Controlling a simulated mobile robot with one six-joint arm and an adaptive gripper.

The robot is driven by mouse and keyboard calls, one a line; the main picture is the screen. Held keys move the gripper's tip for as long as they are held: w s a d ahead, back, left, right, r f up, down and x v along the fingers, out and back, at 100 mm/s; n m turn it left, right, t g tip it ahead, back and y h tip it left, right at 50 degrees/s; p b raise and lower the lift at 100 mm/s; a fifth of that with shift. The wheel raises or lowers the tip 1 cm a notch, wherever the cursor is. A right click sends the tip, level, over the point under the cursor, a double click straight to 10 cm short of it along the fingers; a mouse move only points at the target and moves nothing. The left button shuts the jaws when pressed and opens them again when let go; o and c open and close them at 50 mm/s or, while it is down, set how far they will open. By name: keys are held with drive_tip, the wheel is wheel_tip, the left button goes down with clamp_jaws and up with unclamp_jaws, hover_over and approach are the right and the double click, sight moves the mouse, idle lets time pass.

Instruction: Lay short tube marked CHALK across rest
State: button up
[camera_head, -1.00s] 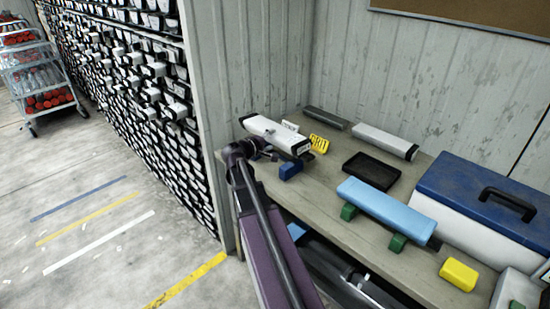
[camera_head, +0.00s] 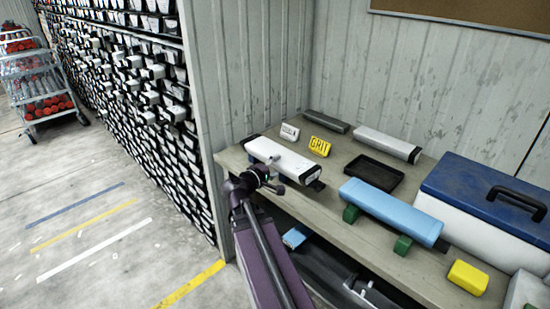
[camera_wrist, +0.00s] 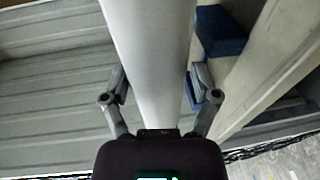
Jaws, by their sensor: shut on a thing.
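My gripper (camera_head: 262,180) is shut on a white tube (camera_head: 280,158) with black ends, over the left front of the bench. No marking on it is readable. In the wrist view the tube (camera_wrist: 150,60) runs lengthwise between my fingers (camera_wrist: 157,90). Blue blocks show beside it on the right: a larger one (camera_wrist: 222,32) clear of the tube and another (camera_wrist: 192,92) partly hidden by the tube and a finger. In the head view they are hidden. Whether the tube touches them I cannot tell. A white sign (camera_head: 289,132) with blurred lettering stands behind the tube.
A yellow GRIT sign (camera_head: 319,146), black tray (camera_head: 373,172), grey tube (camera_head: 324,121) and another white tube (camera_head: 386,143) are on the bench. A light blue tube (camera_head: 393,210) lies across green blocks (camera_head: 402,245). A yellow block (camera_head: 467,277) and blue-lidded box (camera_head: 485,200) are at right.

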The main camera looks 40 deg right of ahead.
sight(269, 145)
drive_tip(key=w+d, duration=0.2)
drive_tip(key=w, duration=0.2)
drive_tip(key=w+d+f+b, duration=0.1)
drive_tip(key=w+d, duration=0.2)
drive_tip(key=w, duration=0.2)
drive_tip(key=w+d, duration=0.3)
drive_tip(key=w, duration=0.1)
drive_tip(key=shift+w+d+f, duration=0.2)
drive_tip(key=shift+w, duration=0.1)
drive_tip(key=shift+f+b, duration=0.15)
drive_tip(key=shift+b, duration=0.25)
drive_tip(key=shift+f+b, duration=1.65)
drive_tip(key=shift+f, duration=0.15)
drive_tip(key=o, duration=1.2)
drive_tip(key=shift+c, duration=0.2)
